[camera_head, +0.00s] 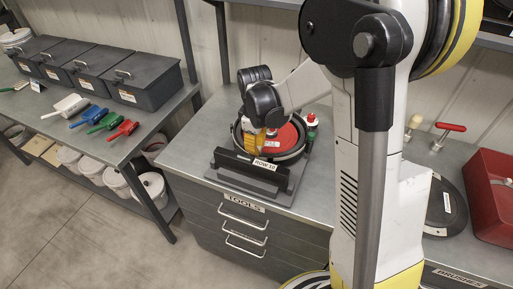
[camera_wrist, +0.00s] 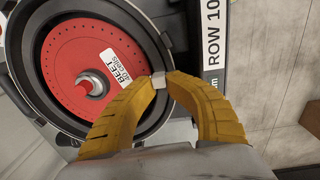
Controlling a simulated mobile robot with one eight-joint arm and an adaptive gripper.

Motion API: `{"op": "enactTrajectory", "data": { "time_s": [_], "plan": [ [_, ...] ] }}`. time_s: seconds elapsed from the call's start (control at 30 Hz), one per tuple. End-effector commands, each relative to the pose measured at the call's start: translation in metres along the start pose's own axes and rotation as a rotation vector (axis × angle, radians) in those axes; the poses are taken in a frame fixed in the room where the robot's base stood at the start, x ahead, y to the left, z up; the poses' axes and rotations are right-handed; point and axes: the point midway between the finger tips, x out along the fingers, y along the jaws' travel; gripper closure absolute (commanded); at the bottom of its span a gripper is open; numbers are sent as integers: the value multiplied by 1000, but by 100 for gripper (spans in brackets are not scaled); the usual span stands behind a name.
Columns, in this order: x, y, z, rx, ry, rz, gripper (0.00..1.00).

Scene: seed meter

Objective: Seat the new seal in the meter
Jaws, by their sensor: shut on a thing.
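The meter (camera_head: 235,178) stands on the grey bench, with a dark frame and a "ROW 10" label that also shows in the wrist view (camera_wrist: 213,45). A dark ring, which looks like the seal (camera_wrist: 150,42), surrounds the disc. My gripper (camera_wrist: 159,81) is shut on a small pale tab at this ring's edge, over the meter. I cannot tell whether the ring is fully down. My fingers hide part of the ring and disc.
A dark round cover (camera_head: 447,203) and a red box (camera_head: 492,195) lie to the right. Grey bins (camera_head: 145,83) and coloured scoops (camera_head: 104,119) are on the left bench.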

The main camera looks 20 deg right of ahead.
Motion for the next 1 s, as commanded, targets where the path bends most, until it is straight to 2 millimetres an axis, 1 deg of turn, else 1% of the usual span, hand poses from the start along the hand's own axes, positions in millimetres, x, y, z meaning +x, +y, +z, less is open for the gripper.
{"op": "enactTrajectory", "data": {
  "time_s": [0.1,0.13,0.17,0.2,0.5,0.53,0.87,1.0],
  "plan": [
    [1,1,1,1,-2,2,100],
    [1,1,1,1,-2,2,77],
    [1,1,1,1,-2,2,68],
    [1,1,1,1,-2,2,61],
    [1,0,1,0,-1,1,61],
    [1,0,0,0,-1,1,65],
    [0,0,0,0,0,0,65],
    [-4,0,0,0,0,0,65]
  ]
}}
